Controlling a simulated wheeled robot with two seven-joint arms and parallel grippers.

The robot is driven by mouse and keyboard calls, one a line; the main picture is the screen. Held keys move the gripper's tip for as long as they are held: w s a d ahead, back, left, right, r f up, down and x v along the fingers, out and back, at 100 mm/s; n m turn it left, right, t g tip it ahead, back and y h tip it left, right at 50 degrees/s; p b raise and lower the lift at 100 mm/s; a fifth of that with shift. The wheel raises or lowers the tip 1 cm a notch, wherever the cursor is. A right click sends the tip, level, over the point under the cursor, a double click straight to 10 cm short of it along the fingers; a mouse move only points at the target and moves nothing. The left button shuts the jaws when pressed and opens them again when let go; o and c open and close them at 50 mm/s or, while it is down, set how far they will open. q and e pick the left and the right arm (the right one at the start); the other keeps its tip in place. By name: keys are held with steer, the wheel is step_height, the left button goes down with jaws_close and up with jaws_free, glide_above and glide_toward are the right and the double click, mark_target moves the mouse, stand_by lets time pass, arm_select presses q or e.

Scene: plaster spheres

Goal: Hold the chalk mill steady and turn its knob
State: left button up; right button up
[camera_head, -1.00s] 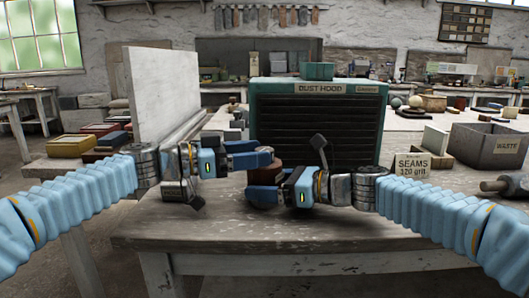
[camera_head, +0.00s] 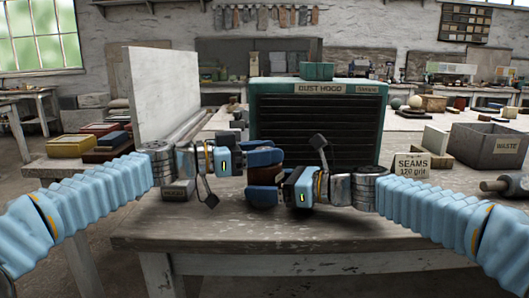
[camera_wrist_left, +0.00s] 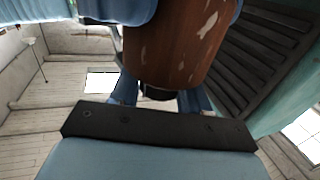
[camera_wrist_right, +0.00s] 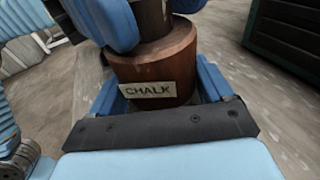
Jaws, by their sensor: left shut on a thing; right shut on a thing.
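The chalk mill is a worn brown wooden cylinder (camera_wrist_right: 155,62) with a "CHALK" label facing the right wrist camera. It looks upright on the workbench, with a narrower part on top. My right gripper (camera_head: 263,194) is shut around its lower body. My left gripper (camera_head: 266,158) is directly above, shut on the mill's upper part, the knob. In the left wrist view the scraped brown wood of the mill (camera_wrist_left: 180,45) fills the upper middle, with a dark piece under it between my fingers. Most of the mill is hidden by my fingers in the head view.
A green dust hood (camera_head: 316,120) stands close behind the grippers. A white upright slab (camera_head: 163,90) is at the left. A "SEAMS" card (camera_head: 411,166) and a grey waste bin (camera_head: 490,146) are at the right. The front bench top (camera_head: 290,235) is clear.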

arm_select(q)
steer(key=shift+m+g, duration=0.3)
steer(key=shift+g, duration=0.1)
steer(key=m+g, duration=0.3)
steer(key=g, duration=0.2)
steer(key=shift+h, duration=0.4)
steer(key=shift+r+m+g, duration=0.1)
steer(key=shift+m+g, duration=1.2)
steer(key=shift+g, duration=0.4)
steer(key=shift+g+y, duration=0.3)
steer(key=o, duration=0.9)
steer(key=shift+o, duration=0.2)
steer(key=shift+t, duration=0.4)
